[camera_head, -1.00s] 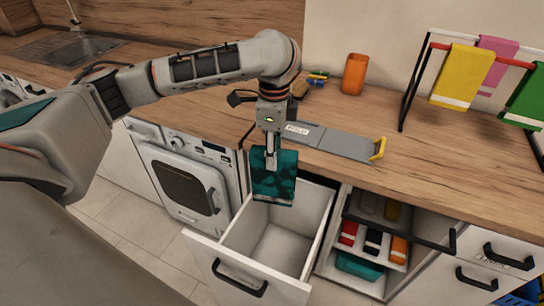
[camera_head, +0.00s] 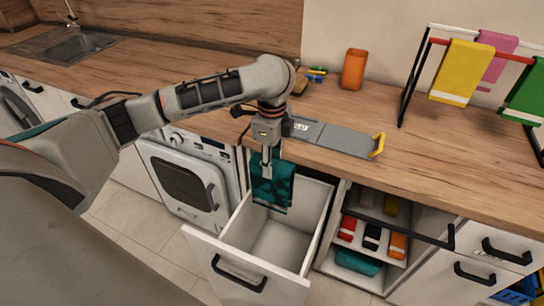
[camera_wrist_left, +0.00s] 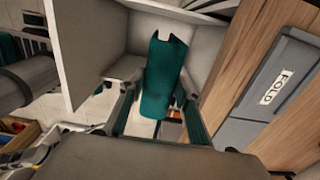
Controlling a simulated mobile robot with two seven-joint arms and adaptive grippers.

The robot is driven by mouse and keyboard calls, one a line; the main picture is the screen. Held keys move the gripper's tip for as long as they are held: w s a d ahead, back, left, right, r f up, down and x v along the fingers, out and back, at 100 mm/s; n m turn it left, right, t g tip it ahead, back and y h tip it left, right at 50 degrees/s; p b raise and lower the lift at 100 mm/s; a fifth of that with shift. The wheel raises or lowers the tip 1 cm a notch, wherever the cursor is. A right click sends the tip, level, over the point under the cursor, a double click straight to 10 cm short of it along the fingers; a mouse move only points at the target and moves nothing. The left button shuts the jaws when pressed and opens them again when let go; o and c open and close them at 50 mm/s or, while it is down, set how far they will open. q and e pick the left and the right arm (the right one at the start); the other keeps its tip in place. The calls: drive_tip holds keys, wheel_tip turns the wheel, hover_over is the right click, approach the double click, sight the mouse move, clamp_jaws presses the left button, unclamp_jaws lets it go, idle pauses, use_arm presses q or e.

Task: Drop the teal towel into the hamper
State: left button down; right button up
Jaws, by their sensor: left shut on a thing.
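The teal towel (camera_head: 280,187), with darker patches, hangs from my left gripper (camera_head: 267,173). The gripper points down and is shut on the towel's upper part. The towel is over the back part of an open white pull-out drawer (camera_head: 208,240), the hamper-like container here; its inside looks empty. I cannot tell whether the towel's lower edge is below the drawer's rim. In the left wrist view the towel (camera_wrist_left: 160,85) stretches away between the fingers, with the drawer's pale walls (camera_wrist_left: 85,35) around it. My right gripper is not in view.
A grey folding board (camera_head: 340,138) with a yellow clip lies at the counter's edge, close to my left gripper. An orange cup (camera_head: 354,70) and a towel rack (camera_head: 415,75) stand behind. Open shelves (camera_head: 385,250) with rolled towels are right of the drawer, a washing machine (camera_head: 180,180) left.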

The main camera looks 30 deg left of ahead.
use_arm(q)
drive_tip(key=c, duration=1.4)
unclamp_jaws()
wheel_tip(320, 180, up, 12)
drive_tip(key=shift+f, duration=0.1)
drive_tip(key=shift+s, duration=0.1)
